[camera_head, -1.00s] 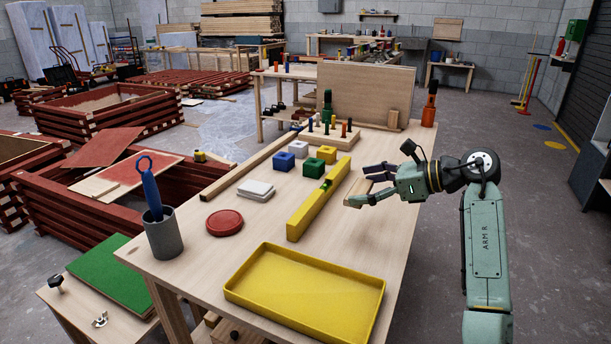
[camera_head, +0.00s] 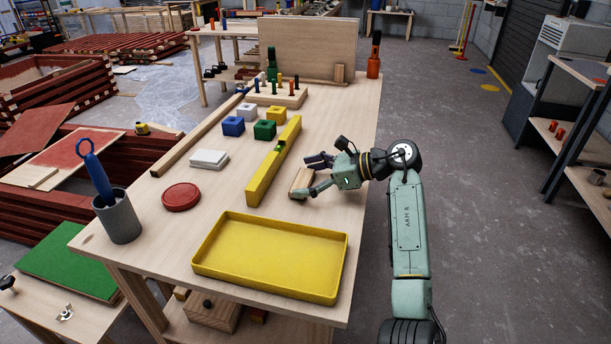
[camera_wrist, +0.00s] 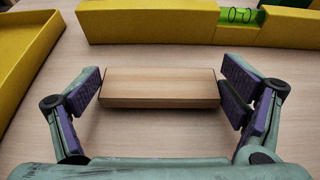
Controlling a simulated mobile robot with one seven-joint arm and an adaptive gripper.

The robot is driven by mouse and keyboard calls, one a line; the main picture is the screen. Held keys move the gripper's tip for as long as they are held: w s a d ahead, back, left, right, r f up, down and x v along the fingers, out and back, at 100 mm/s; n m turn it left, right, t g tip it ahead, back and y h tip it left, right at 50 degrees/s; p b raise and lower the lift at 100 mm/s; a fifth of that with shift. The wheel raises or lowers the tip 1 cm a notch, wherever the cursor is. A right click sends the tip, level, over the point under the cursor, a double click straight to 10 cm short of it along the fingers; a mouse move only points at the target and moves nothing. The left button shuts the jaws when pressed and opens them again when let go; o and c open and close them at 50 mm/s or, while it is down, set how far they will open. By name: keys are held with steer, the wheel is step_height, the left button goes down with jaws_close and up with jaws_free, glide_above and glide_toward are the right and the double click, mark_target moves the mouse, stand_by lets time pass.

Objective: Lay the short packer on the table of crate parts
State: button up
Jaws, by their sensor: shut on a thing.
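The short packer (camera_wrist: 160,88) is a plain pale wooden block, lying crosswise in the wrist view between the two purple-padded fingers. My gripper (camera_head: 306,175) is shut on it by its ends, over the right side of the wooden table (camera_head: 225,200). In the head view the packer (camera_head: 301,184) is partly covered by the fingers. It is level and very close to the tabletop; I cannot tell whether it touches. The yellow spirit level (camera_head: 270,165) lies just left of it, and beyond it in the wrist view (camera_wrist: 170,22).
A yellow tray (camera_head: 215,270) lies at the table's near end. A red disc (camera_head: 181,197), white slabs (camera_head: 209,159), coloured blocks (camera_head: 265,129) and a peg board (camera_head: 276,97) occupy the left and back. A cup (camera_head: 118,222) stands at the near left corner. Bare tabletop lies right of the level.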

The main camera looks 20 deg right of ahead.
steer(key=shift+f, duration=0.25)
steer(key=shift+f+b, duration=0.2)
steer(key=shift+b, duration=0.15)
steer(key=o, duration=0.7)
steer(key=shift+r, duration=0.1)
steer(key=shift+r+p, duration=0.3)
steer(key=shift+p, duration=0.15)
steer(key=b+v, duration=0.3)
steer(key=v, duration=0.9)
steer(key=shift+f+b, duration=0.2)
steer(key=shift+b, duration=0.15)
